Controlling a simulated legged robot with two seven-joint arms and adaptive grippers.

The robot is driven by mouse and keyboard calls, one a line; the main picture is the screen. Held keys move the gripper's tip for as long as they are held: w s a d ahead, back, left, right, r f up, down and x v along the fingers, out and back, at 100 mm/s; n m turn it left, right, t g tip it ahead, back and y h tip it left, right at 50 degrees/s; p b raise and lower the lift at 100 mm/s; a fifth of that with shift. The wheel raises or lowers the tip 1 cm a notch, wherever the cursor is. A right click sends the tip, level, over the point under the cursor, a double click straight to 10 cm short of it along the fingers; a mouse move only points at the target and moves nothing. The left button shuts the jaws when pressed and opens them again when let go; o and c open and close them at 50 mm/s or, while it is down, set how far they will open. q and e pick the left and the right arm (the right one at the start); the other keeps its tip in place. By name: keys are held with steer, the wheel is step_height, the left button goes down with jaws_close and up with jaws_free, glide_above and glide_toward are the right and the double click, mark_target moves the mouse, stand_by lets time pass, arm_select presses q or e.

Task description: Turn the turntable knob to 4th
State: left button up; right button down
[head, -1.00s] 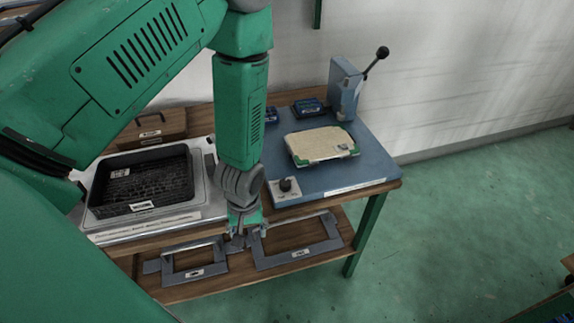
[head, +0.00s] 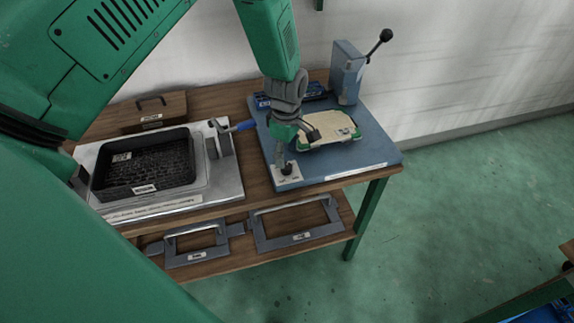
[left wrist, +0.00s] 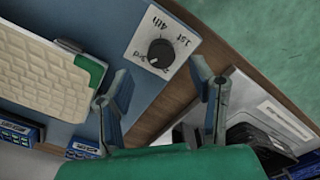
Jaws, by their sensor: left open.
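The knob also shows at the front left corner of the blue station (head: 350,172) in the head view (head: 287,171). My left gripper (head: 298,148) is open and empty, pointing down above this corner. In the left wrist view its fingers (left wrist: 160,76) stand apart, with the knob between and beyond them.
A beige panel with green corners (head: 335,121) lies on the station, close by the gripper. A lever post (head: 346,72) stands behind it. A black tray (head: 143,180) sits on the left. Grey handled frames (head: 297,238) lie on the lower shelf. My right gripper is out of view.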

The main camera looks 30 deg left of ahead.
mark_target(287, 165)
arm_select(q)
step_height(287, 165, down, 5)
steer(key=shift+f, duration=0.15)
steer(key=c, duration=1.1)
